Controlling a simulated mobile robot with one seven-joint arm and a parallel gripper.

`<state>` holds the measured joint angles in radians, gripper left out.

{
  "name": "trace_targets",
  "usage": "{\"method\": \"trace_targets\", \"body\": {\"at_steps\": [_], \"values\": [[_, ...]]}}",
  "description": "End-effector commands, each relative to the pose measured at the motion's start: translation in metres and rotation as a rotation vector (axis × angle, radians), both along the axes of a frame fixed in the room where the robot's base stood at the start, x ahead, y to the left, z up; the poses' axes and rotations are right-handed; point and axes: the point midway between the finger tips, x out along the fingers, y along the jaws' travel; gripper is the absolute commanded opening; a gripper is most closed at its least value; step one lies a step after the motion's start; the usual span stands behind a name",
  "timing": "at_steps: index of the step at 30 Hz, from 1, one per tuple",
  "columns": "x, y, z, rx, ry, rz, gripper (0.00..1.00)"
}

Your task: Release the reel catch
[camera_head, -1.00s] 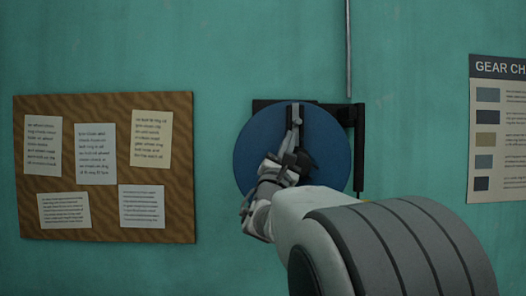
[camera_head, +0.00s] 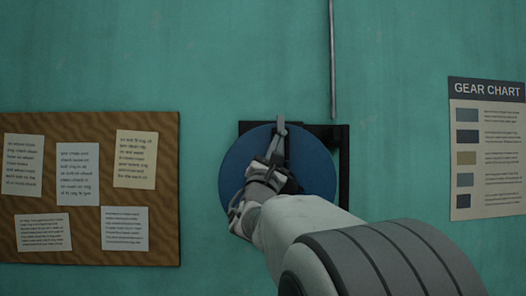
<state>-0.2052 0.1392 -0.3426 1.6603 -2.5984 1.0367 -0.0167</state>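The reel is a round blue disc (camera_head: 236,158) on the teal wall, in the middle of the view. A black bracket (camera_head: 344,165) shows behind it along the top and right side. My gripper (camera_head: 280,132) is in front of the disc, its narrow grey end pointing up and reaching slightly above the disc's top edge. The fingers look close together, but their gap and anything between them cannot be made out. No separate catch can be told apart; my gripper and wrist hide the disc's centre. Whether the gripper touches the disc is unclear.
A thin grey pipe (camera_head: 332,60) runs down the wall above the bracket. A brown notice board (camera_head: 90,190) with several papers hangs at left. A gear chart (camera_head: 487,150) hangs at right. The wall between the reel and each of these is bare.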

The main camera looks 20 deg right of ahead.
Motion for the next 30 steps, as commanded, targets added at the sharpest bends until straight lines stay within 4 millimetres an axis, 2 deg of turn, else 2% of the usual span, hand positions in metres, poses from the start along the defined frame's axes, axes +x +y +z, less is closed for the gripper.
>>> {"method": "trace_targets", "body": {"at_steps": [8,18,24,30], "values": [[-0.001,0.000,-0.001,-0.002,-0.008,-0.003,0.00],[0.016,0.023,-0.045,0.000,0.000,-0.002,0.00],[-0.015,0.046,-0.071,0.000,0.000,0.000,0.00],[-0.035,0.063,-0.092,0.000,0.001,-0.001,0.00]]}}
